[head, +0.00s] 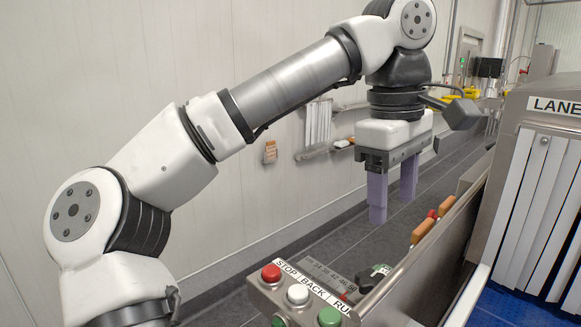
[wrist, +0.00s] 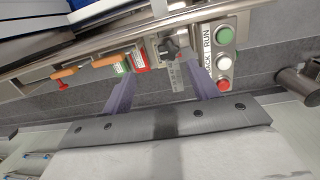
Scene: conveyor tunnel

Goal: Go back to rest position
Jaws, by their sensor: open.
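My gripper (head: 392,200) hangs at the end of my arm in the head view, its two purple fingers pointing down and apart, with nothing between them. It is to the left of the metal conveyor side (head: 440,250) and above the dark floor. In the wrist view my gripper (wrist: 160,95) shows its two fingers spread, with the conveyor's side panel beyond them. No held object shows in either view.
A control box with red, white and green buttons (head: 298,293) juts out at the front. A black rotary knob (wrist: 168,46) and orange-handled tools (wrist: 110,60) sit along the conveyor side. A lane housing (head: 540,190) stands at right. A pale wall is at left.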

